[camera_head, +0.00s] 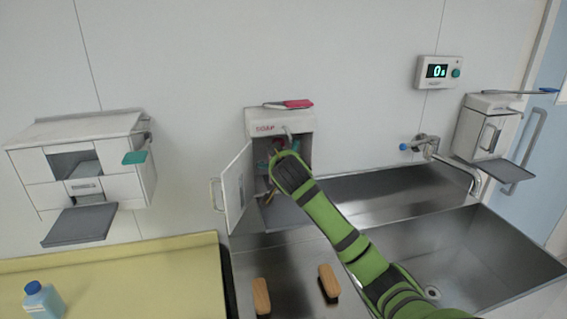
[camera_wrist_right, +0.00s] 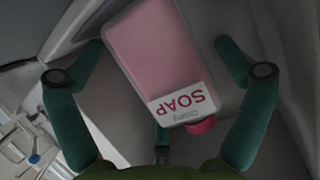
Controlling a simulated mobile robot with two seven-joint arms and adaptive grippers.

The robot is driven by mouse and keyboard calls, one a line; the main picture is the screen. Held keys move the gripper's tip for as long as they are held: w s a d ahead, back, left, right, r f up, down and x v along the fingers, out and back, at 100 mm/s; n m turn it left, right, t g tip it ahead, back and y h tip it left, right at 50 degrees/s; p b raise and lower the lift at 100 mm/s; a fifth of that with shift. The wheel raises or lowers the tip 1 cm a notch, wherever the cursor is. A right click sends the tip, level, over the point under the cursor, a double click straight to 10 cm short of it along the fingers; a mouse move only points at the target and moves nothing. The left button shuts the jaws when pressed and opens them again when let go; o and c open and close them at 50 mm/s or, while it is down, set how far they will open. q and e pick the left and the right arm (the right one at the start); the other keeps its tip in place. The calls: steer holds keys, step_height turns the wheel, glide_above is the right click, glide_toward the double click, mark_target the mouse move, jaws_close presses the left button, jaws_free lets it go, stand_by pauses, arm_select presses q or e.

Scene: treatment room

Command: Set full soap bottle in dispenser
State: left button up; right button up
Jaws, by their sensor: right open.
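The soap dispenser (camera_head: 306,124) is a white wall box marked SOAP. Its front door (camera_head: 236,190) stands open to the left. My right gripper (camera_head: 276,150) is at the dispenser's opening, and my arm hides much of the inside. In the right wrist view, a pink bottle (camera_wrist_right: 155,50) with a white SOAP label and a red-pink cap (camera_wrist_right: 201,126) is between the spread green fingers of my right gripper (camera_wrist_right: 160,48). The fingers look open, with gaps beside the bottle. The bottle is tilted in that picture. My left gripper is out of view.
A flat red-pink and grey item (camera_head: 290,104) lies on top of the dispenser. A steel sink (camera_head: 400,195) with a tap (camera_head: 425,143) is below right. Two brushes (camera_head: 261,296) lie on the steel ledge. A blue bottle (camera_head: 43,300) stands on the yellow counter (camera_head: 150,275).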

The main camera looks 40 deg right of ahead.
steer(key=shift+a, duration=0.1)
steer(key=v, duration=1.2)
steer(key=shift+r, duration=0.15)
